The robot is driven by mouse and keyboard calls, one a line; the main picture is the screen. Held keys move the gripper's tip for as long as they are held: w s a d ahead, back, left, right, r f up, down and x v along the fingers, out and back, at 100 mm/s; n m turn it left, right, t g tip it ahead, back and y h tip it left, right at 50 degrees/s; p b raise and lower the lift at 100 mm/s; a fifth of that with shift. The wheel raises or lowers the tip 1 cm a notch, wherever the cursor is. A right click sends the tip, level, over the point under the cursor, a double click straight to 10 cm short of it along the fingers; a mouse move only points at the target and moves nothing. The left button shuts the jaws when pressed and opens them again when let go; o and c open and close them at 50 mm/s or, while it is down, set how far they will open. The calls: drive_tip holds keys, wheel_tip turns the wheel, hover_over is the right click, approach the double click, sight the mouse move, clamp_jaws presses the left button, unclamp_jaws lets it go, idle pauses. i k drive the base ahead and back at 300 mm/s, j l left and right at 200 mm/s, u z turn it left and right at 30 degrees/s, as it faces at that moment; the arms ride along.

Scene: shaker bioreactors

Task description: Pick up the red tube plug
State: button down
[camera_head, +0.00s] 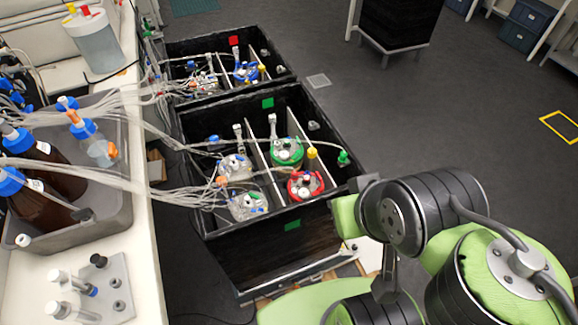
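I cannot single out a red tube plug with certainty. My gripper's fingers do not show, and nothing held is visible.
A second black box (275,78) stands behind. Many clear tubes run from the left bench to both boxes. The bench holds a grey tray (117,205) of bottles and a metal plate (122,290) with several fittings. The floor at right is open.

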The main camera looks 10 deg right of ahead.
sight(294, 173)
drive_tip(key=j+u, duration=0.3)
drive_tip(key=u, duration=0.15)
drive_tip(key=i+j+u, duration=0.1)
drive_tip(key=j+u, duration=0.15)
drive_tip(key=u, duration=0.2)
